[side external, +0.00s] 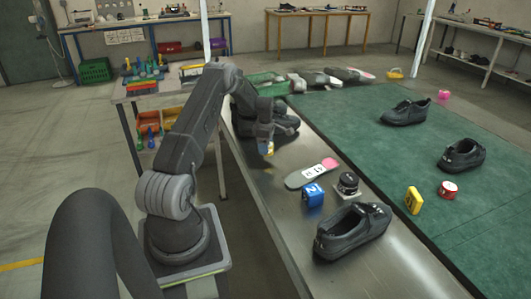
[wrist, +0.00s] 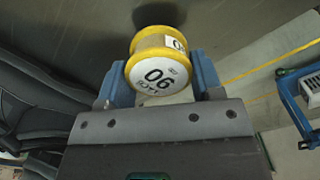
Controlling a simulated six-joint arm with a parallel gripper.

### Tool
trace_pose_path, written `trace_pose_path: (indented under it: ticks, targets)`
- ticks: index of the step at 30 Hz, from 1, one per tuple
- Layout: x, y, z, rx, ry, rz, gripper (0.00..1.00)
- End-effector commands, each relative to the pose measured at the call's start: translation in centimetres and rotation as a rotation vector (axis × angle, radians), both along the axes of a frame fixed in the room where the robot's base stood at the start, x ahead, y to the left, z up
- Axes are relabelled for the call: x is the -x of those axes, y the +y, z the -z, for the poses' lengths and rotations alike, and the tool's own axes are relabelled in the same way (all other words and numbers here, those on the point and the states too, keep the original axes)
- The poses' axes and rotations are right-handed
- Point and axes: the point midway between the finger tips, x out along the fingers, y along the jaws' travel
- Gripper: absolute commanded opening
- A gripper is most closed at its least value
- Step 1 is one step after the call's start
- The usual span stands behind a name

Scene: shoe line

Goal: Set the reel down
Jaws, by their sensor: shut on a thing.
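The reel (wrist: 158,62) has yellow rims and a white end label reading 06. It sits between the two blue fingertips of my gripper (wrist: 160,84), which are shut on its sides. In the side external view my gripper (side external: 266,148) points down over the left part of the steel bench (side external: 285,225), with a little yellow of the reel showing at its tip. In the wrist view a dark shadow lies on the grey steel beside the reel. Whether the reel touches the bench cannot be told.
A black shoe (side external: 352,231), a blue cube (side external: 313,195), a black knob-like item (side external: 348,184) and an insole (side external: 312,173) lie nearer on the bench. Dark shoes (side external: 285,124) lie just behind my gripper.

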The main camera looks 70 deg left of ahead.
Motion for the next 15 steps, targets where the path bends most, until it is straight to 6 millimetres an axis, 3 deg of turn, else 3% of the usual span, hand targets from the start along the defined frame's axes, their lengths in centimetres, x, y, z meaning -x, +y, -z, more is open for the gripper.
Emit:
trace_pose_path:
  ticks: [6, 15]
  targets:
    - [0.0, 0.0, 3.0, 0.002, 0.001, 0.000, 0.36]
    - [0.0, 0.0, 3.2, 0.000, 0.000, 0.000, 0.36]
